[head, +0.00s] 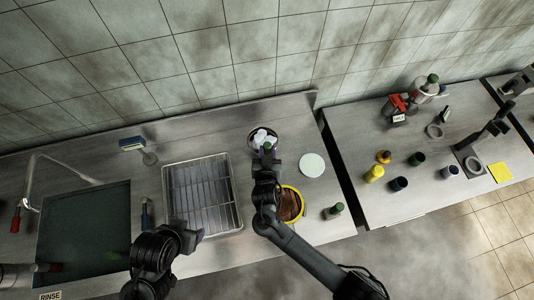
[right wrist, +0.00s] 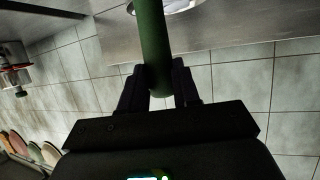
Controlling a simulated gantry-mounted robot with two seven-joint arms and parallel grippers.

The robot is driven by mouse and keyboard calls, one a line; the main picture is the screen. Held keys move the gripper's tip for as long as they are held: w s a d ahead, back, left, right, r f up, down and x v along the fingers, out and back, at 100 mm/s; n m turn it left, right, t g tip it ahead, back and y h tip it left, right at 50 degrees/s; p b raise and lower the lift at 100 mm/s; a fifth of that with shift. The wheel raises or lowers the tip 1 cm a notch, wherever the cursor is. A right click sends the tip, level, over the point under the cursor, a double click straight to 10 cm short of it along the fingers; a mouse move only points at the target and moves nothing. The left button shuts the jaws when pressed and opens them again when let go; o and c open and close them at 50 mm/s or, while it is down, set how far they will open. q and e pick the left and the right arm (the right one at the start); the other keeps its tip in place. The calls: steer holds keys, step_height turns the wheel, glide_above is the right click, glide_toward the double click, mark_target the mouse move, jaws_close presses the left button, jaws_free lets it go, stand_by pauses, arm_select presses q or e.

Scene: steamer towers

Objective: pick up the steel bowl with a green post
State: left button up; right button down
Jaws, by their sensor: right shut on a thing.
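The steel bowl (head: 252,133) is near the back edge of the left counter in the head view, with whitish pieces in it. Its green post (head: 268,146) shows at my right gripper (head: 266,155). In the right wrist view my right gripper (right wrist: 158,88) is shut on the green post (right wrist: 152,40), which runs up between the fingers. A shiny rim of the bowl (right wrist: 181,5) shows at the top. I cannot tell whether the bowl is clear of the counter. My left gripper (head: 192,236) is over the counter's front; its fingers are unclear.
A wire-rack tray (head: 203,193) and a dark sink (head: 84,232) lie to the left. A pale disc (head: 312,165), a yellow-rimmed brown round item (head: 291,204) and a green-topped object (head: 334,210) lie right. A gap separates the right counter (head: 350,135), which holds several jars.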

steer(key=shift+r, duration=0.85)
steer(key=s+d+r, duration=0.2)
steer(key=d+r, duration=0.5)
steer(key=d, duration=0.4)
steer(key=shift+s+d+b, duration=0.2)
steer(key=shift+b, duration=0.15)
steer(key=c, duration=1.4)
jaws_free()
jaws_close()
